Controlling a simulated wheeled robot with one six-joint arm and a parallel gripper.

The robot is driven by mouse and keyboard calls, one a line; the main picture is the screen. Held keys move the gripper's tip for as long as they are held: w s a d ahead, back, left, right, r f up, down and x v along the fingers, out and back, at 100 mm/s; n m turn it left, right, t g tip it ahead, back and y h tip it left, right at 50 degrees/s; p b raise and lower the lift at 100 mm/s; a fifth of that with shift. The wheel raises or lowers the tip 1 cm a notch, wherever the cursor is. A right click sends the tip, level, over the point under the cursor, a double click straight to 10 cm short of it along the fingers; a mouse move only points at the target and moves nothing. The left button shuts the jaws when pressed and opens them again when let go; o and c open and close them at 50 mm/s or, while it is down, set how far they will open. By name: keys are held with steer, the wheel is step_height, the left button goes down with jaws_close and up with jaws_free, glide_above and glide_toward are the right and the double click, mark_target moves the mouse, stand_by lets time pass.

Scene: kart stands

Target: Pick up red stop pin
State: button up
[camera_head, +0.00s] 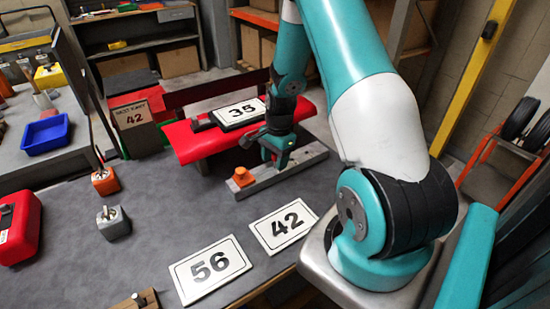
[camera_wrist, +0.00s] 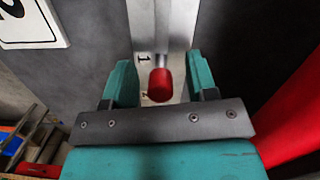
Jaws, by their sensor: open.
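The red stop pin (camera_wrist: 160,84) shows in the wrist view, a red rounded head on a metal shaft at a pale metal rail (camera_wrist: 157,22) with printed digits. My gripper (camera_wrist: 157,72) is open, one teal finger on each side of the pin, with visible gaps on both sides. Whether the fingers are level with the head cannot be told.
An orange block (camera_head: 243,176) sits at the rail's left end. The red panel (camera_head: 210,140) with number plate 35 (camera_head: 238,113) is close behind my gripper.

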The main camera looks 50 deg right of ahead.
steer(key=shift+f, duration=0.25)
jaws_close()
steer(key=shift+r, duration=0.15)
